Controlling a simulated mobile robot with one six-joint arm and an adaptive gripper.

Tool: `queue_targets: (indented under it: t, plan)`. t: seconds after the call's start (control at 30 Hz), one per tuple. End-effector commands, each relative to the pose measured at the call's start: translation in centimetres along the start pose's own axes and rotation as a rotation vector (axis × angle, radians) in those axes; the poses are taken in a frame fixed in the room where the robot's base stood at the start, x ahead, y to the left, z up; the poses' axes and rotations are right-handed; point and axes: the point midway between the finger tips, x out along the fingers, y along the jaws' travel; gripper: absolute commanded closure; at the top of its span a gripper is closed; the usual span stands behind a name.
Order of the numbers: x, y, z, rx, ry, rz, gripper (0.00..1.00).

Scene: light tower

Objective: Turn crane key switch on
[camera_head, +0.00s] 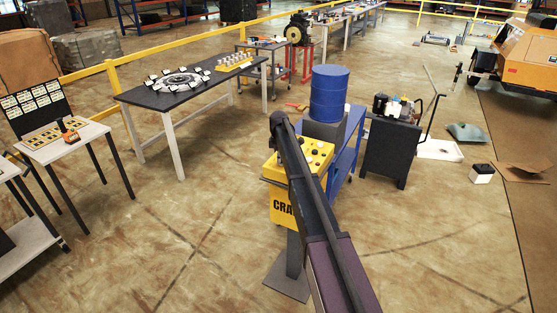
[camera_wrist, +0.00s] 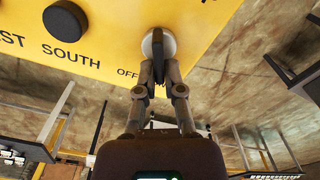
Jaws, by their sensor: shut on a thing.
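The yellow crane control box (camera_head: 281,207) stands on a post in the middle of the head view, partly hidden behind my arm. Its yellow panel (camera_wrist: 105,62) fills the top of the wrist view, with the words "SOUTH" and "OFF" on it. The crane key switch (camera_wrist: 149,43) is a round light metal piece with a dark key at the panel's edge, beside "OFF". My gripper (camera_wrist: 159,75) is shut on the dark key, its two fingers close together. In the head view my arm hides the gripper and the key.
A black round knob (camera_wrist: 66,19) sits on the panel left of the key. A dark cart (camera_head: 388,150) is to the right.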

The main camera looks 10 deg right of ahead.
Motion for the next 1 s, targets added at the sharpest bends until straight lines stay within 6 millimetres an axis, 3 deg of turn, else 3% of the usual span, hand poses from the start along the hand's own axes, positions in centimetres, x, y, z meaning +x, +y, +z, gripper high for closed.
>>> queue_targets:
  t: [0.37,1.0]
  plan:
    - [0.0,0.4,0.0,0.238,0.0,0.0,1.0]
    - [0.0,1.2,0.5,0.817,0.0,0.001,1.0]
